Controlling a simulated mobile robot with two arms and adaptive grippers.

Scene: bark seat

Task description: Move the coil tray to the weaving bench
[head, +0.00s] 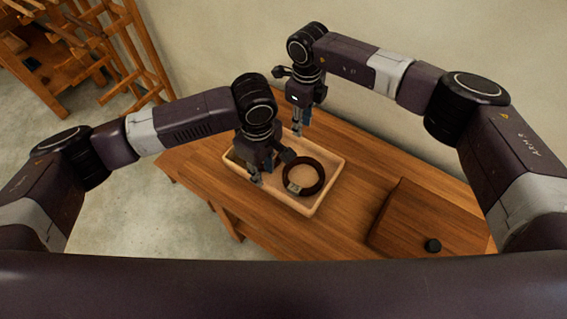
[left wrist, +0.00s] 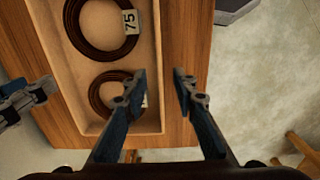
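The coil tray (head: 312,208) is a shallow light-wood tray on a wooden table. One dark ring-shaped coil (head: 318,180) with a pale tag shows in the head view; my left arm hides part of the tray. The left wrist view shows two coils in it, one tagged 75 (left wrist: 100,25) and another (left wrist: 105,95) partly behind a finger. My left gripper (left wrist: 160,78) is open, its fingertips either side of one tray wall; contact cannot be told. My right gripper (head: 302,124) is at the far wall, fingers apart; it also shows in the left wrist view (left wrist: 28,100).
A brown wooden box or block (head: 405,215) with a dark round knob (head: 432,245) stands on the table (head: 260,228), right of the tray. A wooden rack or loom frame (head: 95,60) stands at the upper left. Concrete floor (head: 130,215) is open left of the table. A wall rises behind.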

